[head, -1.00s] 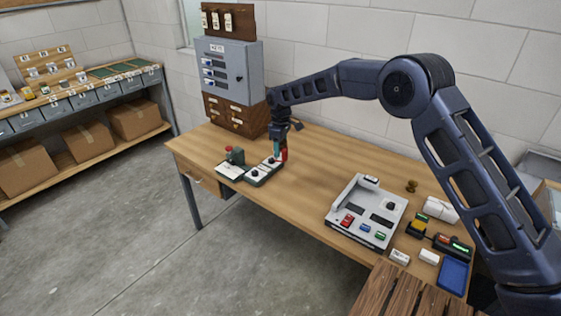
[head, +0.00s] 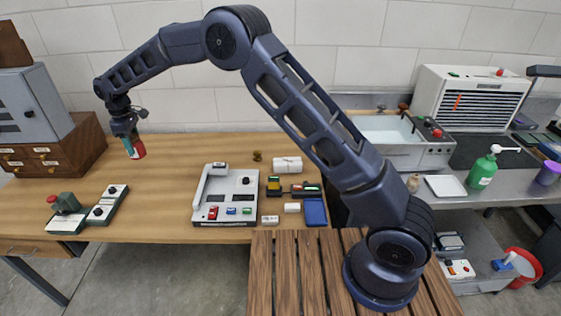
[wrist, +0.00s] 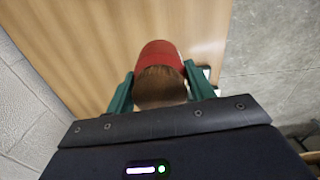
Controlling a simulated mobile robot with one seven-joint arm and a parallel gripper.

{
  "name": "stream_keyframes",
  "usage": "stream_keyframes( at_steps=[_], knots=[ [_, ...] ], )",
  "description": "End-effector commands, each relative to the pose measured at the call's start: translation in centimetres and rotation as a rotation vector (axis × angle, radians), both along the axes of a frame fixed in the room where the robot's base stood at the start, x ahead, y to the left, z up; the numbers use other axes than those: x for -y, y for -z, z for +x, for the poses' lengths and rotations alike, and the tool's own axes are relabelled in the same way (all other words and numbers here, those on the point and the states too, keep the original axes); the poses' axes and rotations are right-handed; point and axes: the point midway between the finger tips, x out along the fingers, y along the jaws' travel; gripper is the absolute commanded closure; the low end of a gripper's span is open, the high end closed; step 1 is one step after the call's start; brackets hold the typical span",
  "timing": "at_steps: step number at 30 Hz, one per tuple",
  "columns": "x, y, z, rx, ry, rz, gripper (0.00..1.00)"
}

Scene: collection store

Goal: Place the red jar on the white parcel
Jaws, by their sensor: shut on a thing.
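The red jar (head: 138,150) is in my gripper (head: 131,142), held above the left part of the wooden bench near the wall. In the wrist view the jar (wrist: 160,50) shows a red body and a brown end, with the green fingers of my gripper (wrist: 159,90) shut on its two sides. The white parcel (head: 287,165) lies on the bench towards the back, well to the right of the jar. Its top looks bare.
A grey-white console (head: 226,200) stands on the bench between jar and parcel, with a small brass-coloured stamp (head: 257,156) behind it. Coloured blocks (head: 273,187) and a blue tray (head: 315,212) lie in front of the parcel. A wooden cabinet (head: 60,155) stands at left.

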Motion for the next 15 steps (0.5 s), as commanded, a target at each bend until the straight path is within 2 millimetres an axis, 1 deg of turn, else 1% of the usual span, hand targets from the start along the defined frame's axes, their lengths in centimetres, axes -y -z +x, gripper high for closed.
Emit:
stream_keyframes(
  at_steps=[1,5,6,8,9,11,12,14,15],
  knots=[
    [1.8,-0.4,1.8,0.001,0.042,0.001,0.72],
    [6.2,-1.2,5.4,0.001,0.145,0.0,0.72],
    [7.6,-1.3,6.4,0.001,0.175,0.0,0.72],
    [9.8,-1.6,7.8,0.001,0.225,0.001,0.72],
    [11.3,-1.8,8.8,0.001,0.256,0.001,0.72],
    [13.6,-2.1,10.1,0.001,0.306,0.001,0.72],
    [15.1,-2.2,11.0,0.001,0.339,0.0,0.72],
    [17.5,-2.5,12.2,0.001,0.389,0.001,0.72],
    [19.0,-2.6,12.9,0.001,0.421,0.0,0.72]
  ],
)
